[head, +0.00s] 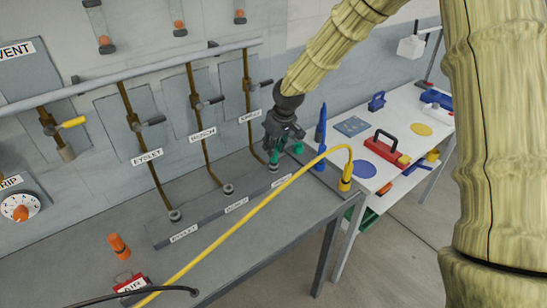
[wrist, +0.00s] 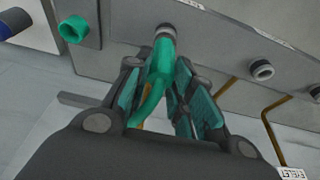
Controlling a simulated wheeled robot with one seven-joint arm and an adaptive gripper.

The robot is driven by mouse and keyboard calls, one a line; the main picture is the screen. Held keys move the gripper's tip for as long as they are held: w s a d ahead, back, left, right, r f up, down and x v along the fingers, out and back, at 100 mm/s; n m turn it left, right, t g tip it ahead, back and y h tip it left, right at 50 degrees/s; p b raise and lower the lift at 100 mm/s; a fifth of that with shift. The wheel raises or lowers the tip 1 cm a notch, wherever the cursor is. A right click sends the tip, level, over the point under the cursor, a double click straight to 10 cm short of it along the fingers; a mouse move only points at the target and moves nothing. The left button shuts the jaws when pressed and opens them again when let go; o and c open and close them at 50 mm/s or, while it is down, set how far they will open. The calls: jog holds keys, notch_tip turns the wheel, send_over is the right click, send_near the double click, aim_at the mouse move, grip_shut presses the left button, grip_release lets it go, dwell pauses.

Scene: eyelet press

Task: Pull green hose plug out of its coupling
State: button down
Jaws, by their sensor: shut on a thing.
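The green hose plug (wrist: 158,75) is between my gripper's fingers (wrist: 160,88) in the wrist view. Its upper end meets a grey collared coupling (wrist: 165,32), and I see no gap there. In the head view my gripper (head: 277,140) reaches down over the right end of the grey block on the bench. A bit of the green plug (head: 274,157) shows below it, just above the coupling (head: 273,168). The fingers hide part of the plug.
A green open-ended holder (wrist: 75,30) is beside the coupling; it also shows in the head view (head: 298,148). A yellow hose (head: 250,215) arches across the bench to a yellow holder (head: 345,178). A blue upright piece (head: 321,128) stands close right. Wall pipes (head: 198,105) stand behind.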

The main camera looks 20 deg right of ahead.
jog(key=shift+r+p, duration=0.45)
jog(key=shift+r, duration=0.15)
dwell(0.3)
jog(key=shift+r+p, duration=1.8)
jog(key=shift+r, duration=0.85)
